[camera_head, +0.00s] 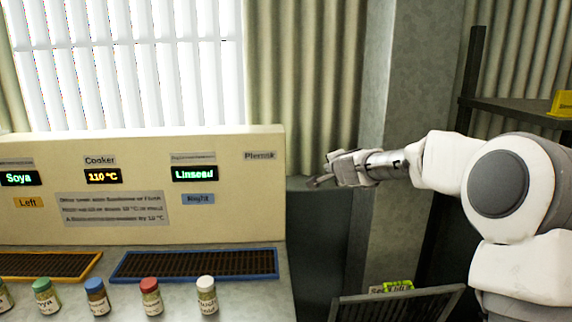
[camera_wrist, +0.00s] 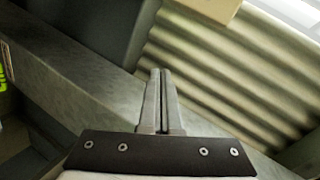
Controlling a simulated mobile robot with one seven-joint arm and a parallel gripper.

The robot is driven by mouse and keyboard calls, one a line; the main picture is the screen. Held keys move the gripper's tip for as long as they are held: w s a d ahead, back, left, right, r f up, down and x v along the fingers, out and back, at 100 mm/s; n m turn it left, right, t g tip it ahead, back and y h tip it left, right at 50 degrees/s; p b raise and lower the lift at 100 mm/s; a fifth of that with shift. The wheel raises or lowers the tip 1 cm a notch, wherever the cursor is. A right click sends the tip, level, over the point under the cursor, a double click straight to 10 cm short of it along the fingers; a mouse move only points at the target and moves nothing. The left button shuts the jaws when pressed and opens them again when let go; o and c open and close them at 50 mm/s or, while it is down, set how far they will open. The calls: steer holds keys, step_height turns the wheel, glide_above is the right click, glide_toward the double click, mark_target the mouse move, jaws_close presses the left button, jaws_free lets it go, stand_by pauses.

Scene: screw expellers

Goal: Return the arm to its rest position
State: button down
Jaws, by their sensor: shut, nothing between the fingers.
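My gripper (camera_head: 318,183) is at the end of my white arm, which reaches in from the right in the head view. It hangs in the air just right of the cream panel and touches nothing that I can see. In the wrist view my gripper (camera_wrist: 158,75) shows its two fingers side by side, shut with nothing between them. Behind the fingers are a grey pillar and curtain folds.
A cream panel (camera_head: 130,150) with displays reading Soya, 110 °C and Linseed stands left. Several capped jars (camera_head: 151,300) stand before the orange-framed grate (camera_head: 50,265) and blue-framed grate (camera_head: 195,264). A grey pillar (camera_head: 400,110) and dark shelf (camera_head: 515,110) are near my arm.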

steer(key=s+a+r+n+g+y, duration=0.15)
steer(key=s+n, duration=0.25)
steer(key=s, duration=0.4)
steer(key=s+a+r+n+g, duration=0.1)
steer(key=s+a+n, duration=0.25)
steer(key=s, duration=0.55)
steer(key=s+d+f+n+g+h+p, duration=0.1)
steer(key=s+d+g, duration=0.1)
steer(key=s, duration=0.8)
steer(key=s+d+f+n+g+h+p, duration=0.1)
steer(key=s+d+f+n, duration=0.1)
steer(key=s, duration=0.8)
steer(key=s+d+f+n+g+h+p, duration=0.1)
steer(key=s+d+f+n+g, duration=0.1)
steer(key=s, duration=0.8)
steer(key=shift+s+d+f+g, duration=0.15)
steer(key=shift+s+d+g, duration=0.2)
steer(key=shift+d, duration=0.25)
